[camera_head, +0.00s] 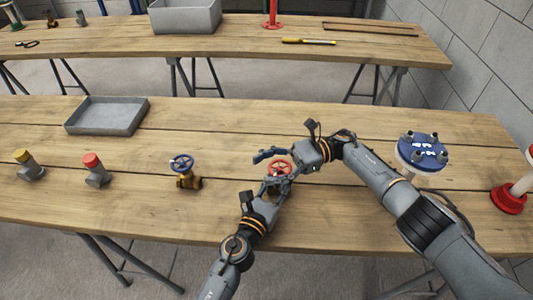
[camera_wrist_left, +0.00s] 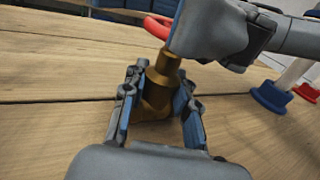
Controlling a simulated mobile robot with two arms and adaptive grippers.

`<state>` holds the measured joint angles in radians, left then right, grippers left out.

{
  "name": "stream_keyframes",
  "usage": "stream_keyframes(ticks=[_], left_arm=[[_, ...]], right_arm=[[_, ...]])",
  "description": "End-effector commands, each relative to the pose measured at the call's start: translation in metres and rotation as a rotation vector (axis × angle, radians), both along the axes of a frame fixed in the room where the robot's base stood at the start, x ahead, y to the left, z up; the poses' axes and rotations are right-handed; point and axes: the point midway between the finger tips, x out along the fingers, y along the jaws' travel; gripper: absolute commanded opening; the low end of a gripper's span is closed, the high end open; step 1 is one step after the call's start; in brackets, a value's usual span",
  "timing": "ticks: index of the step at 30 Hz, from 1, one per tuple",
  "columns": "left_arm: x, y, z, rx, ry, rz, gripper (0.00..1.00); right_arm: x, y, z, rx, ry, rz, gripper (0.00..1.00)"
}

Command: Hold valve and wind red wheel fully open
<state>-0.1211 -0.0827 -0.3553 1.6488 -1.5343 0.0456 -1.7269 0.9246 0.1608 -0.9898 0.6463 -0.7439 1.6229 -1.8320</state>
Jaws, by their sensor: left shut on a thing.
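The brass valve with the red wheel (camera_head: 281,168) stands upright on the near table. Its brass body (camera_wrist_left: 156,92) sits between the fingers of my left gripper (camera_head: 276,186), which is shut on it; the fingers flank the body in the left wrist view (camera_wrist_left: 158,84). My right gripper (camera_head: 275,160) is at the red wheel, coming from the right. A blue-padded finger lies just behind the wheel in the head view. In the left wrist view, my right gripper (camera_wrist_left: 215,30) covers most of the wheel (camera_wrist_left: 158,27); its opening and any contact are unclear.
A brass valve with a blue wheel (camera_head: 184,170) stands to the left. Fittings with red (camera_head: 92,160) and yellow (camera_head: 22,156) caps are farther left. A grey tray (camera_head: 106,115) lies behind them. A blue-topped flanged part (camera_head: 422,150) is near my right arm.

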Motion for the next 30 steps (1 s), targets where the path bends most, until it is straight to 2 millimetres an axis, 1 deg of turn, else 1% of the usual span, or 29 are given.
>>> stream_keyframes(ticks=[7,9,12,15,19,26,27,30], left_arm=[[-0.001,-0.001,-0.001,0.0,0.001,-0.003,0.0],[-0.001,-0.001,-0.001,0.0,0.001,-0.003,0.0],[-0.001,-0.001,-0.001,0.0,0.001,-0.003,0.0],[-0.001,-0.001,-0.001,0.0,0.001,-0.004,0.0],[-0.001,-0.001,-0.001,0.0,0.001,-0.004,0.0],[-0.001,-0.001,-0.001,0.0,0.001,-0.003,0.0],[-0.001,-0.001,-0.001,0.0,0.001,-0.003,0.0],[-0.001,-0.001,-0.001,0.0,0.001,-0.003,0.0]], right_arm=[[0.0,-0.001,0.042,0.001,-0.004,0.001,0.66],[0.0,-0.001,0.056,0.001,-0.005,0.002,0.66],[0.0,-0.001,0.071,-0.001,-0.003,0.0,0.66],[0.0,0.0,0.082,0.0,-0.001,0.0,0.66],[0.0,0.0,0.088,-0.001,0.0,0.0,0.66],[0.0,0.0,0.088,-0.001,0.0,-0.001,0.66],[0.0,0.0,0.088,-0.001,0.0,-0.001,0.69],[0.001,-0.001,0.093,-0.002,0.012,-0.003,0.69]])
